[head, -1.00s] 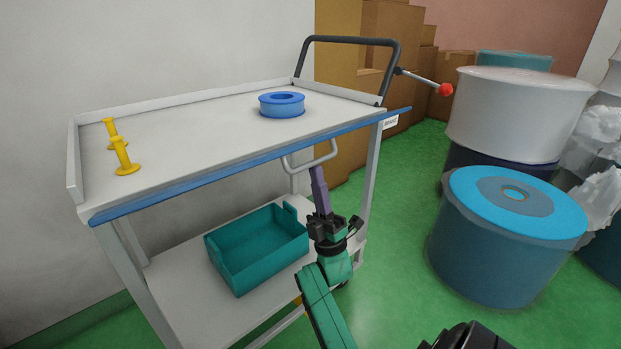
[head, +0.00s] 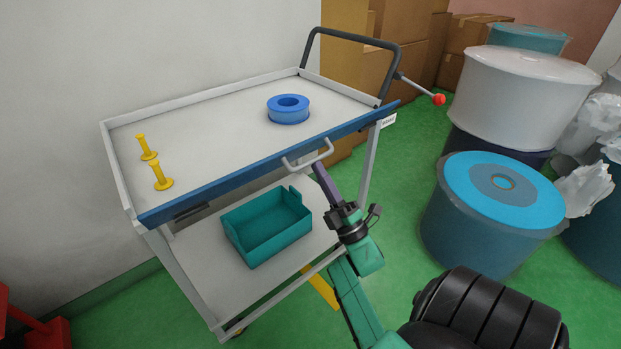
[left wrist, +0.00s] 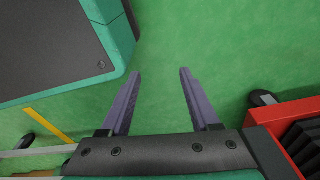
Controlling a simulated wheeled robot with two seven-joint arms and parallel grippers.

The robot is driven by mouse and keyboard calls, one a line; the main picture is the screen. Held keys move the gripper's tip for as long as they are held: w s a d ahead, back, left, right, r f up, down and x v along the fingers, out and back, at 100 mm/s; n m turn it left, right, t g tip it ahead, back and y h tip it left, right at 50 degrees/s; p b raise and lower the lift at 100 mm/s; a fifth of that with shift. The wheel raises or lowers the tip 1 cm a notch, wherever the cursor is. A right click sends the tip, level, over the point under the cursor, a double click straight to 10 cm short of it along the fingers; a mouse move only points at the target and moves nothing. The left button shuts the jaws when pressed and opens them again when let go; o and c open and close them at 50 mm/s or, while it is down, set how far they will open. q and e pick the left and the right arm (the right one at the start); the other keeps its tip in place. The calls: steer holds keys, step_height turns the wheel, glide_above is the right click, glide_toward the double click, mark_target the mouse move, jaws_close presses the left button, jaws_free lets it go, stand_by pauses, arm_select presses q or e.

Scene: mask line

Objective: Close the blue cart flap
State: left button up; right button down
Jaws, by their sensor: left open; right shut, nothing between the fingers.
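The blue flap (head: 245,172) runs along the near long edge of the white cart's top (head: 220,115). Its outer face shows as a blue band, tilted up along the edge. A grey bar handle (head: 308,160) sticks out from it. My right gripper (head: 317,167) is shut and empty, its fingertips right under the handle; I cannot tell whether they touch. My left gripper is outside the head view; in the left wrist view (left wrist: 158,72) it is open, with only green floor between its fingers.
A blue ring (head: 288,118) and two yellow spools (head: 161,183) stand on the cart top. A teal bin (head: 265,240) sits on the lower shelf. Large drums (head: 480,240) stand at the right and cardboard boxes (head: 425,60) behind. A lever with a red knob (head: 438,99) juts out right.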

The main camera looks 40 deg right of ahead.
mark_target(308, 143)
steer(key=r+g+p, duration=0.1)
steer(key=r+p, duration=0.1)
steer(key=shift+p, duration=0.4)
arm_select(q)
steer(key=s+a+p, duration=0.2)
steer(key=s+p, duration=0.1)
steer(key=s, duration=0.7)
arm_select(e)
steer(key=shift+w+r+g, duration=0.15)
steer(key=shift+r+g, duration=0.35)
steer(key=shift+g, duration=0.1)
steer(key=r+g+p, duration=0.1)
steer(key=p, duration=0.2)
steer(key=w+r+g+p, duration=0.1)
steer(key=p, duration=0.3)
steer(key=shift+g+p, duration=0.3)
steer(key=shift+w+f+p, duration=0.1)
steer(key=shift+w+p, duration=0.05)
steer(key=shift+p, duration=0.15)
arm_select(q)
step_height(308, 143, up, 8)
steer(key=shift+s, duration=0.35)
arm_select(e)
steer(key=shift+w, duration=0.1)
arm_select(q)
steer(key=shift+a+r, duration=0.1)
arm_select(e)
steer(key=shift+w+r, duration=0.1)
steer(key=shift+r, duration=0.1)
